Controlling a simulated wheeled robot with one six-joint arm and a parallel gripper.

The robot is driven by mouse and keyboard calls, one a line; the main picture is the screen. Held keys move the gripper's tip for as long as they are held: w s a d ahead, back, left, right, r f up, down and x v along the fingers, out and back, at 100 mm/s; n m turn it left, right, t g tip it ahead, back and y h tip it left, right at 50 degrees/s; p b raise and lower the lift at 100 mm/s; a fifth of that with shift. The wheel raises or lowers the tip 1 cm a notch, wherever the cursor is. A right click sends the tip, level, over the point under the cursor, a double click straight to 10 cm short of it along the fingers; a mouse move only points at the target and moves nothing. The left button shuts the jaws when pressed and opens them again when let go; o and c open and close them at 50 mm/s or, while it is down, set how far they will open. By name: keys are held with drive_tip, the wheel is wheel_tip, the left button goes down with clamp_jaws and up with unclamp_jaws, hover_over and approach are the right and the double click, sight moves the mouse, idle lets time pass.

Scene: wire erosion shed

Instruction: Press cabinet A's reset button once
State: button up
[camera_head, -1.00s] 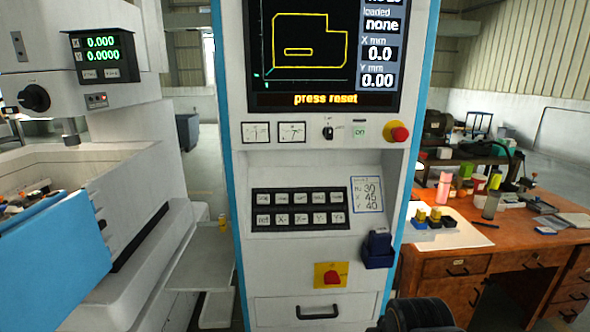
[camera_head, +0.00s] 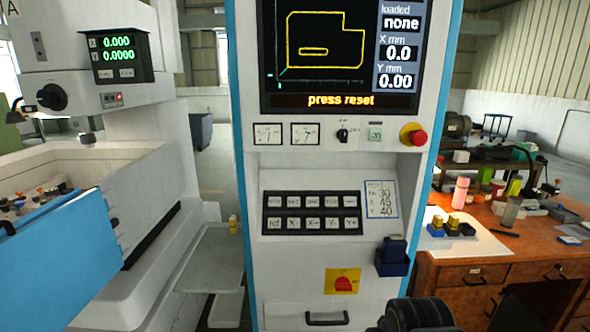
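The white control cabinet (camera_head: 350,170) with blue edges stands upright in the middle. Its dark screen (camera_head: 330,60) shows a yellow outline and the words "press reset", with "loaded none". A black keypad (camera_head: 311,212) with two rows of pale buttons sits on the sloped panel. The first bottom-row button (camera_head: 274,224) has a short label that could be "rst" or "ref"; I cannot tell which is the reset. A letter A shows at the top left corner, on the machine beside the cabinet. My gripper is not in view; only a dark rounded part, probably of my arm, shows at the bottom.
A wooden bench (camera_head: 480,245) stands right; a machine with a blue panel (camera_head: 60,250) stands left.

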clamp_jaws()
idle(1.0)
